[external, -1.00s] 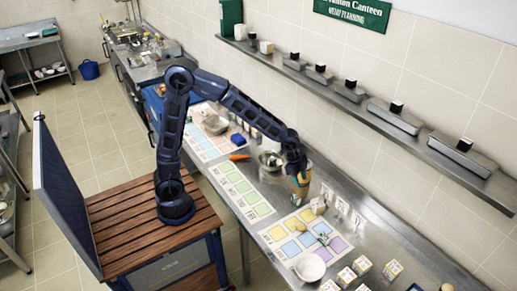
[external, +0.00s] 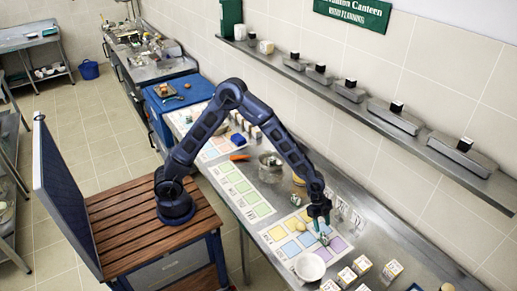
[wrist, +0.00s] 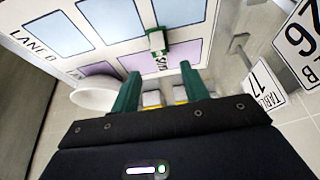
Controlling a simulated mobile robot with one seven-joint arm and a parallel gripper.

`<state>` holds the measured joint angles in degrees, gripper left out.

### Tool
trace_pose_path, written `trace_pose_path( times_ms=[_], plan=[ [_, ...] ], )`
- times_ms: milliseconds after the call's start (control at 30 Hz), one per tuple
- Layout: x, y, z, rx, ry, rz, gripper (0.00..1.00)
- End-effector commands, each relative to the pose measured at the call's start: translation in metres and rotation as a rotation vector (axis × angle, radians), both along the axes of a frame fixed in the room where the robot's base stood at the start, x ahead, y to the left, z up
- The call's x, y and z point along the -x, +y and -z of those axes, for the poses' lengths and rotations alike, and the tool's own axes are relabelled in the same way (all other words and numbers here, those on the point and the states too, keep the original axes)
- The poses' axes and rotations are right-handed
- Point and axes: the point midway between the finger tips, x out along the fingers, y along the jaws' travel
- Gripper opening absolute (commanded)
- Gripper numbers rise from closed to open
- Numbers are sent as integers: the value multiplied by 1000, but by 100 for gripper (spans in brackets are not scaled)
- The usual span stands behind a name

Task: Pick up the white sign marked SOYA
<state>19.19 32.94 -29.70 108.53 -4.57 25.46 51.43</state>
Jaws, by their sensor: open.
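The white SOYA sign (wrist: 161,62) lies on the lane mat in the wrist view, its dark lettering seen sideways. A small white-and-green piece (wrist: 157,42) adjoins it; I cannot tell whether it is part of the sign. My gripper (wrist: 160,74) is open, its two green fingers on either side below the sign in the picture, with nothing held. In the external view my gripper (external: 320,224) points down just above the coloured mat, close to the small sign (external: 323,239). Its exact height above the sign is unclear.
A white bowl (external: 310,267) stands near the mat's front edge. Several small cartons (external: 346,277) stand to the right. Upright number cards, one reading TABLE 17 (wrist: 264,87), stand right of the sign in the wrist view. A steel shelf (external: 400,125) runs along the wall.

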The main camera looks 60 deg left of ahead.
Motion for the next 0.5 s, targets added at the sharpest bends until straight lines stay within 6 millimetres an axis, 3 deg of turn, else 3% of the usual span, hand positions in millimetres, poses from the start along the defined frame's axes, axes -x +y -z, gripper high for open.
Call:
trace_pose_path(
  times_ms=[100,500],
  plan=[
    [0,-7,17,-1,2,1,45],
    [0,-22,46,-1,2,0,45]
  ],
)
